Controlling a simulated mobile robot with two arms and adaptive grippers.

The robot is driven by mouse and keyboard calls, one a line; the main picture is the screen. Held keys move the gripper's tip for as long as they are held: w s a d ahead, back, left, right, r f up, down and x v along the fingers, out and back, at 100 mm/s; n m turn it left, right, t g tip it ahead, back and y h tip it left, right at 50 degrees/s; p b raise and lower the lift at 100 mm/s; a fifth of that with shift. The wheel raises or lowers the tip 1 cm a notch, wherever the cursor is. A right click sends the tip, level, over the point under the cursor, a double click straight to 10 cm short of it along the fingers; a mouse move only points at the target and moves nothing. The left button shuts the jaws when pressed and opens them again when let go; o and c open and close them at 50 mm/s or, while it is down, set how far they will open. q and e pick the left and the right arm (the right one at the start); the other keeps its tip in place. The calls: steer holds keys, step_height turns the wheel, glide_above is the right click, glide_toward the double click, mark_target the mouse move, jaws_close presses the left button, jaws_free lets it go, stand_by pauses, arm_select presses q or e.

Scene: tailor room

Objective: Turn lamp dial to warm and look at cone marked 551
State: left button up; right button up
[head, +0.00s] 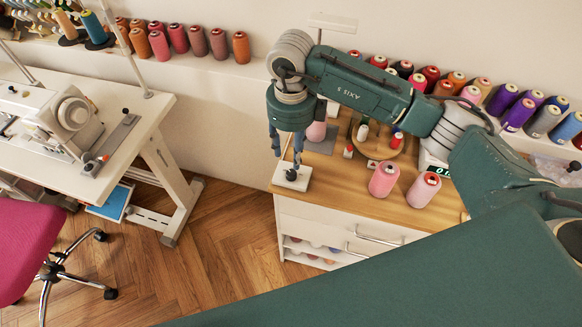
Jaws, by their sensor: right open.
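My right gripper (287,154) points down with its fingers apart and empty, just above the white lamp base (284,185) at the cabinet's left corner. A black dial (291,175) sits on that base, below the fingertips; I cannot tell if they touch it. The lamp's pale flat head (333,22) shows above my right arm. A pink cone (316,131) stands on a grey mat (322,148), partly hidden by my arm. Two more pink cones, one on the left (384,180) and one on the right (424,190), stand nearer the front. No number is readable. My left gripper is out of view.
A round wooden tray (368,151) holds small spools. A scale with a green display (442,171) stands right of it. Many thread cones line the wall ledge (210,66). A sewing table (140,115) and pink chair (30,245) are left, with open floor (215,265) between.

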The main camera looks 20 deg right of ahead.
mark_target(291, 173)
step_height(291, 173, down, 7)
steer(key=shift+f+p, duration=0.2)
steer(key=shift+p, duration=0.75)
steer(key=shift+f, duration=0.7)
jaws_close()
